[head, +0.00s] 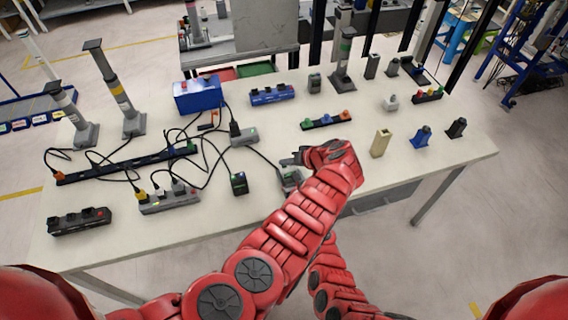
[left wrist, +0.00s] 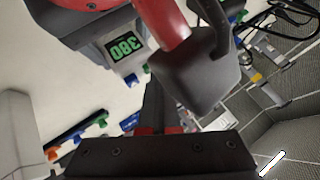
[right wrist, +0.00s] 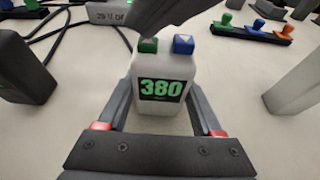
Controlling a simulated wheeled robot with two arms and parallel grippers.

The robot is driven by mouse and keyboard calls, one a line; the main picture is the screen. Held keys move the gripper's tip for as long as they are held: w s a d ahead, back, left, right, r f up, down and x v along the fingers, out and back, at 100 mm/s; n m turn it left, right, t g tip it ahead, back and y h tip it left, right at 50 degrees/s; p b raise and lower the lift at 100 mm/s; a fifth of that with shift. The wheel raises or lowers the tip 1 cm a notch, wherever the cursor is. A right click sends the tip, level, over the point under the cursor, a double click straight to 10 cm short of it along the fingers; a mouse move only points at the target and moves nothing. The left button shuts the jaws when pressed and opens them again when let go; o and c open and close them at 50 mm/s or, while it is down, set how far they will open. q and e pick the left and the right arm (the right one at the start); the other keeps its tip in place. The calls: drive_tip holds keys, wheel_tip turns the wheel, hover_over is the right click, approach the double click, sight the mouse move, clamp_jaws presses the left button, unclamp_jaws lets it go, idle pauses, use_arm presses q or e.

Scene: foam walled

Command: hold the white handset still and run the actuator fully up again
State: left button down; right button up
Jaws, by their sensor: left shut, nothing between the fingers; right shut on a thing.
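The white handset (right wrist: 162,88) stands upright in the right wrist view, its display reading 380 in green. It has a green button (right wrist: 148,46) and a blue button (right wrist: 183,44) on top. My right gripper (right wrist: 160,128) is shut on its sides. My left gripper (head: 290,161) is shut and empty, just above the handset (head: 290,180) in the head view. Its dark fingertip hangs over the buttons in the right wrist view; I cannot tell whether it touches either. The left wrist view shows the handset display (left wrist: 124,47) too. Tall grey actuator columns (head: 118,92) stand at the table's back left.
A grey box (head: 243,137) with cables lies behind the handset. A small black block (head: 239,183) stands to its left. A blue case (head: 198,95), power strips (head: 170,202) and a beige block (head: 381,143) are around. The table's front right is clear.

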sight(286, 168)
use_arm(q)
drive_tip(key=shift+r, duration=0.9)
wheel_tip(286, 168, up, 5)
idle(0.5)
idle(0.5)
use_arm(e)
drive_tip(key=o, duration=1.5)
drive_tip(key=shift+o, duration=0.2)
